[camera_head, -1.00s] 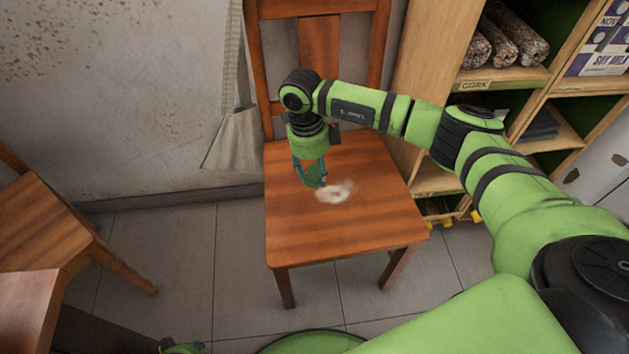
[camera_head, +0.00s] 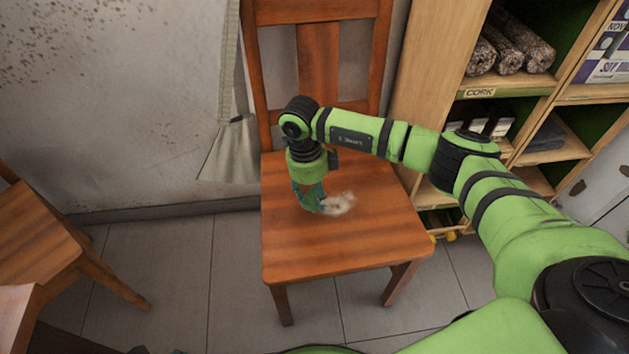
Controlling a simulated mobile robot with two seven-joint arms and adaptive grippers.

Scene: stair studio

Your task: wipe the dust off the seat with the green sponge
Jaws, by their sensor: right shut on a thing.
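A wooden chair stands against the wall, and its brown seat (camera_head: 345,240) faces up. A pale patch of dust (camera_head: 339,204) lies near the middle of the seat. My right gripper (camera_head: 309,200) points down over the seat, shut on the green sponge (camera_head: 314,204). The sponge is small and largely hidden by the fingers. It is low at the seat, at the left edge of the dust; whether it presses on the wood is hard to tell. My left gripper cannot be made out.
The chair's backrest (camera_head: 318,60) rises behind my right gripper. A wooden shelf unit (camera_head: 430,75) with rolls and folded cloth stands close on the right. Another chair (camera_head: 35,240) stands at the far left.

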